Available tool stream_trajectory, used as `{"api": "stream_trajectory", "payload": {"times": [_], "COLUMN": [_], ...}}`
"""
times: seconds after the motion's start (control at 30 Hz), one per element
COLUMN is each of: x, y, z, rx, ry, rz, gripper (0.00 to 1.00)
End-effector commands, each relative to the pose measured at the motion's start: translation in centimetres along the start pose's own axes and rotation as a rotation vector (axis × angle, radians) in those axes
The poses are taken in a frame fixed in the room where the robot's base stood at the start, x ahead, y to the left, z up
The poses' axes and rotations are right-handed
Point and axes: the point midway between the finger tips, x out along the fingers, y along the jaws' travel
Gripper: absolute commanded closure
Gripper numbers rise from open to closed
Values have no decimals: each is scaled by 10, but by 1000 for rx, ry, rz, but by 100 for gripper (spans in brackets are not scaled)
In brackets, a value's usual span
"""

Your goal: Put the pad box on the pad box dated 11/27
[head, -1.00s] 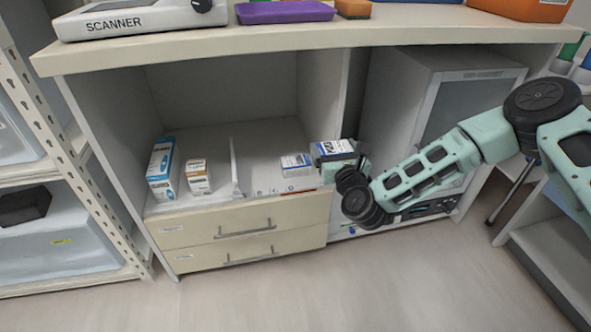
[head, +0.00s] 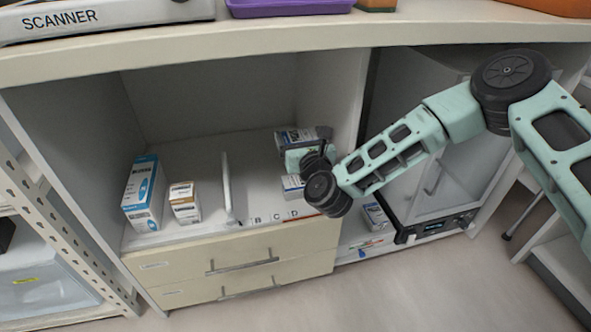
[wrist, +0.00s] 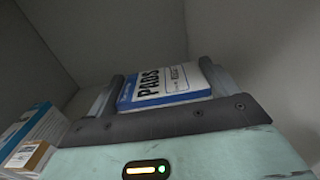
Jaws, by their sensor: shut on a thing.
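My gripper (head: 303,155) is inside the open shelf compartment, shut on a pad box. This held pad box (head: 300,134) has a dark side in the head view; the wrist view shows its white and blue face (wrist: 165,86) marked "PADS" between the fingers. A small white and blue box (head: 291,186) stands on the shelf below my gripper and is partly hidden by it. I cannot read a date on either box, and cannot tell whether they touch.
A tall blue and white box (head: 143,194) and a brown and white box (head: 184,202) stand left of a thin white divider (head: 227,187). Letters mark the shelf's front edge. Another small box (head: 375,216) sits in the right compartment. The worktop (head: 250,56) overhangs the shelf.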

Motion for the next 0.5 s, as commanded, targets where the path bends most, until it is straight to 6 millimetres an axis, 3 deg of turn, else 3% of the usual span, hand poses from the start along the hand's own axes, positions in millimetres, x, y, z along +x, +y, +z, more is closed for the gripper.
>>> {"api": "stream_trajectory", "payload": {"times": [0.3, 0.5], "x": [0, 0], "y": [0, 0], "z": [-47, -65], "rx": [-2, -1], "ry": [2, 0], "rz": [1, 0], "gripper": [38, 38]}}
